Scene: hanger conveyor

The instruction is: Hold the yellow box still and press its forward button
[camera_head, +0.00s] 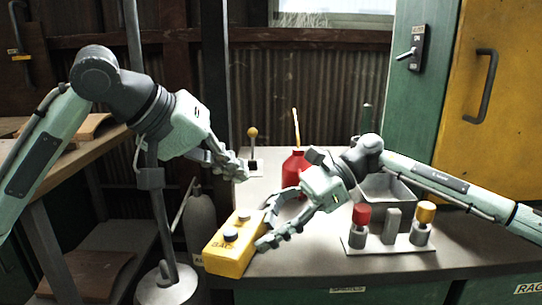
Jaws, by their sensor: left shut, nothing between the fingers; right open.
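The yellow box (229,256) lies at the front left edge of the table, long side slanting away. Lettering that looks like "BAC" shows by the nearer button; I cannot read any label by the farther one. My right gripper (266,228) is open at the box's right side, its fingertips overlapping that edge in the picture; I cannot tell if they touch. My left gripper (241,173) is shut and empty, above and beyond the farther button.
A red bottle (293,168) stands behind my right gripper. A lever with a yellow knob (253,133) is at the back. A grey bin (388,188) and a white plate with red, grey and yellow-topped posts (390,246) are at the right. A shelf (80,160) stands left.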

